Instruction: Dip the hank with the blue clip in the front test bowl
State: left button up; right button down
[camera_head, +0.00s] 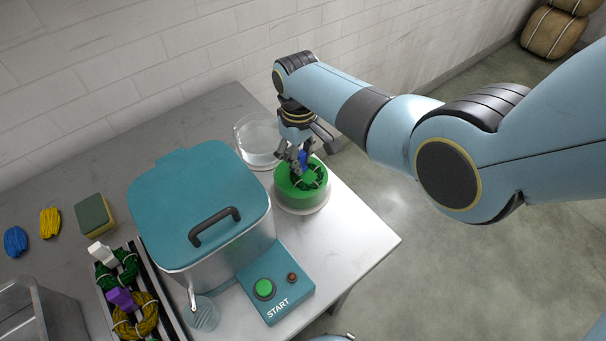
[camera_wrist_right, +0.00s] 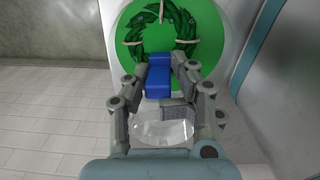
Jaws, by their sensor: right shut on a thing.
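My right gripper (camera_head: 302,161) is shut on the blue clip (camera_wrist_right: 158,82), which also shows in the head view (camera_head: 303,158). A dark green hank (camera_wrist_right: 139,35) with pale ties hangs from the clip as a loop. The hank (camera_head: 318,180) is at the bright green liquid in a round bowl (camera_head: 302,208) near the table's right edge. I cannot tell how deep it sits in the liquid. A second glass bowl (camera_head: 243,143) with clear liquid stands behind it, partly hidden by the gripper. My left gripper is out of view.
A steel pot with a teal lid (camera_head: 190,190) and a START panel (camera_head: 279,300) stand left of the bowls. Hanks with white (camera_head: 103,253) and purple (camera_head: 121,298) clips lie in a rack. A sponge (camera_head: 92,215) is further left. The front right table corner is clear.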

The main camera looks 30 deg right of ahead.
notch_tip(320, 180, up, 3)
jog(key=shift+p, duration=1.1)
jog(key=shift+a+r+p, duration=0.1)
jog(key=shift+r+p, duration=0.25)
jog(key=shift+w+r, duration=0.15)
jog(key=shift+a+r, duration=0.2)
jog(key=shift+r, duration=0.75)
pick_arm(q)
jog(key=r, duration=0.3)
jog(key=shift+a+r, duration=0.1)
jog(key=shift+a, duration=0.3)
pick_arm(e)
jog(key=shift+r, duration=1.5)
